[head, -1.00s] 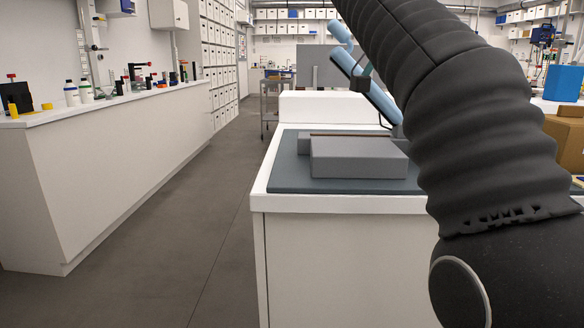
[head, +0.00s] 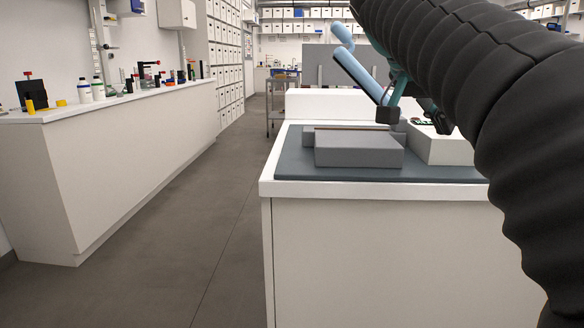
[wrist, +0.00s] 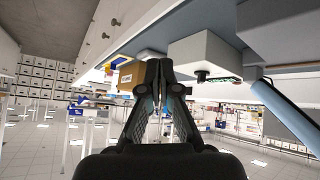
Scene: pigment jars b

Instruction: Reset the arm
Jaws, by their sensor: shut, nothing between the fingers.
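My arm (head: 470,90) is a thick black ribbed limb that crosses the right side of the head view. My gripper (head: 388,115) shows small past it, above the grey block on the worktop, partly hidden by the arm. In the wrist view my gripper (wrist: 161,84) points away from the camera with its dark fingertips together and nothing between them. The wrist picture appears upside down, with the bench along its top.
A white bench (head: 390,189) with a dark mat (head: 300,165) stands ahead. A side counter (head: 130,102) holds jars and bottles. The aisle floor (head: 195,245) is clear.

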